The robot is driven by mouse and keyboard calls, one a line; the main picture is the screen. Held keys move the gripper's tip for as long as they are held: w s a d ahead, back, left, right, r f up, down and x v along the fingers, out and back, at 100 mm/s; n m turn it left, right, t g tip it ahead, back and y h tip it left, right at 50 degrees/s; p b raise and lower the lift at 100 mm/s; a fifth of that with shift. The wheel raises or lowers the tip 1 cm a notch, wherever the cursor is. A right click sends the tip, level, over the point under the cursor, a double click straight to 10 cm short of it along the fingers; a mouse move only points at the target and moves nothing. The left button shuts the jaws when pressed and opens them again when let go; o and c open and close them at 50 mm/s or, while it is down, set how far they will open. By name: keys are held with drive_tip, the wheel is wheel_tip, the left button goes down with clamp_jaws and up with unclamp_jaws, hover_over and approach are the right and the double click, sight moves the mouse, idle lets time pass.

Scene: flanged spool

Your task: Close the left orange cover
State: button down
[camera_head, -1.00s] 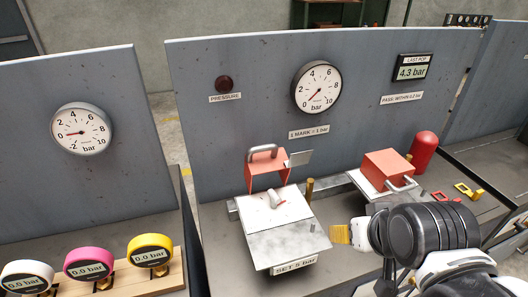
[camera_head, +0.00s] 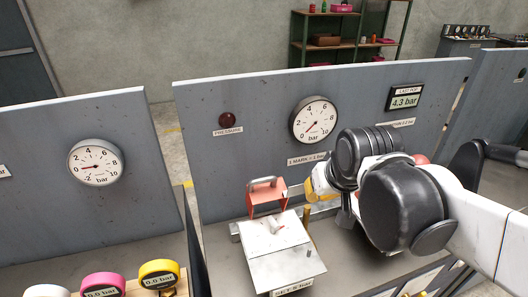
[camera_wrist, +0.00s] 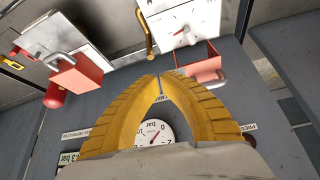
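The left orange cover (camera_head: 266,200) stands raised at the back of a white box marked "SET 5 bar" (camera_head: 285,262), with a grey handle on its top edge. In the wrist view the cover (camera_wrist: 198,68) appears upside down, just beyond my fingertips and to their right. A dial with a small lever (camera_head: 274,226) is exposed on the box top. My gripper (camera_head: 316,188) is right of the raised cover, apparently apart from it. Its yellow fingers (camera_wrist: 158,77) meet at the tips with nothing between them.
The right orange cover (camera_wrist: 75,80) and red cylinder (camera_wrist: 55,96) show in the wrist view; my arm mostly hides them in the head view. A brass post (camera_head: 306,218) stands beside the box. The grey panel with a gauge (camera_head: 314,120) rises behind.

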drive_tip(key=w+a+r+p, duration=0.5)
drive_tip(key=w, duration=0.2)
drive_tip(key=n+g+p, duration=0.1)
drive_tip(key=n+p, duration=0.1)
drive_tip(key=p, duration=0.3)
hover_over(266, 195)
drive_tip(key=w, duration=0.3)
drive_tip(key=shift+y, duration=0.3)
drive_tip(key=f, duration=0.6)
drive_tip(key=w+f, duration=0.1)
drive_tip(key=f, duration=0.2)
drive_tip(key=shift+w+a+f, duration=0.1)
drive_tip(key=shift+a+f, duration=0.05)
drive_tip(key=shift+a, duration=0.2)
drive_tip(key=shift+s, duration=0.2)
drive_tip(key=shift+w+f, duration=0.1)
drive_tip(key=shift+f, duration=0.05)
